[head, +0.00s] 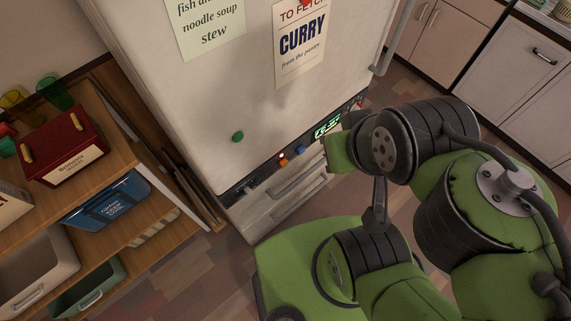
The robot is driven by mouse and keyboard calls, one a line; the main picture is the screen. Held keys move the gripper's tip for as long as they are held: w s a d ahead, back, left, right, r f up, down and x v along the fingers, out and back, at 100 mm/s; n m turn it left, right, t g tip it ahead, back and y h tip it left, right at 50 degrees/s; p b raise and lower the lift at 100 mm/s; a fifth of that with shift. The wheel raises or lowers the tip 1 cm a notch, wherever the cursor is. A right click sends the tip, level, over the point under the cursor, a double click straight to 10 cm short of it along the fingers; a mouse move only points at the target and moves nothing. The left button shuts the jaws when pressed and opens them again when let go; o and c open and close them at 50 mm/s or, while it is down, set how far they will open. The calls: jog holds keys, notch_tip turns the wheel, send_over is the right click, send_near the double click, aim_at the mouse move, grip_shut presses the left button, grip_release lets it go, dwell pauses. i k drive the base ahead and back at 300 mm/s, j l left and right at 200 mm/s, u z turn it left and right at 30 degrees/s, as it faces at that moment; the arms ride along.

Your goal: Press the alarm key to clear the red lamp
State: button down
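A narrow dark control panel (262,172) runs along the front of a large pale appliance (205,95), under its big upper door. The panel carries an orange key (284,162) with a small bright spot just above it, a blue key (301,149) and a lit green display (326,127). A small reddish spot (361,103) shows near the panel's right end. I cannot tell which of these is the alarm key or the lamp. My gripper (330,151) is at the panel's right part, beside the display; its fingers are mostly hidden by the arm.
Pale drawer fronts (293,188) lie below the panel. A wooden shelf (113,116) on the left holds a red box (65,145), a blue bin (107,198) and other containers. Cabinets (520,62) stand at the back right. Patterned floor (200,270) shows in front.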

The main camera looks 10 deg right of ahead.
aim_at(283, 163)
jog(key=j+z, duration=0.1)
jog(key=j, duration=0.35)
jog(key=k+j+z, duration=0.1)
jog(key=j, duration=0.3)
jog(key=k+j, duration=0.1)
jog(key=j, duration=0.35)
jog(key=j+z, duration=0.15)
jog(key=j, duration=0.25)
jog(key=k, duration=0.05)
